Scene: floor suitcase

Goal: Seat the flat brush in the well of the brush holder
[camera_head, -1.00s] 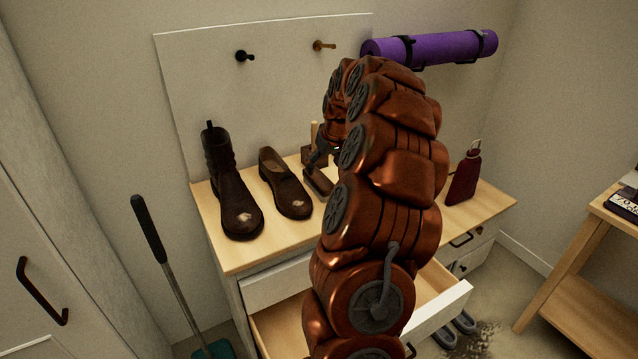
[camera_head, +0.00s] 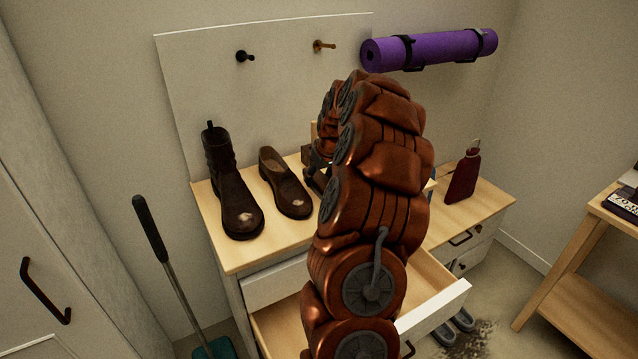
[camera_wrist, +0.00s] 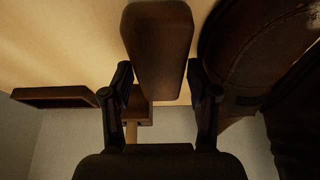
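The flat brush, a long brown block (camera_wrist: 157,45), lies between the two fingertips of my gripper (camera_wrist: 160,75) in the wrist view. The fingers stand close along both its sides; I cannot tell whether they press on it. In the head view my arm hides most of the gripper and brush, just right of the low shoe. A brown wooden block with an upright peg (camera_wrist: 138,112), which looks like the brush holder, shows behind the brush in the wrist view, partly covered by it and a finger. Its well cannot be seen.
A tall boot (camera_head: 232,190) and a low shoe (camera_head: 285,185) stand left of my gripper on the cabinet top (camera_head: 235,255). A red bottle (camera_head: 463,175) stands at the right. A drawer (camera_head: 437,308) is open below. A pegboard (camera_head: 270,85) rises behind.

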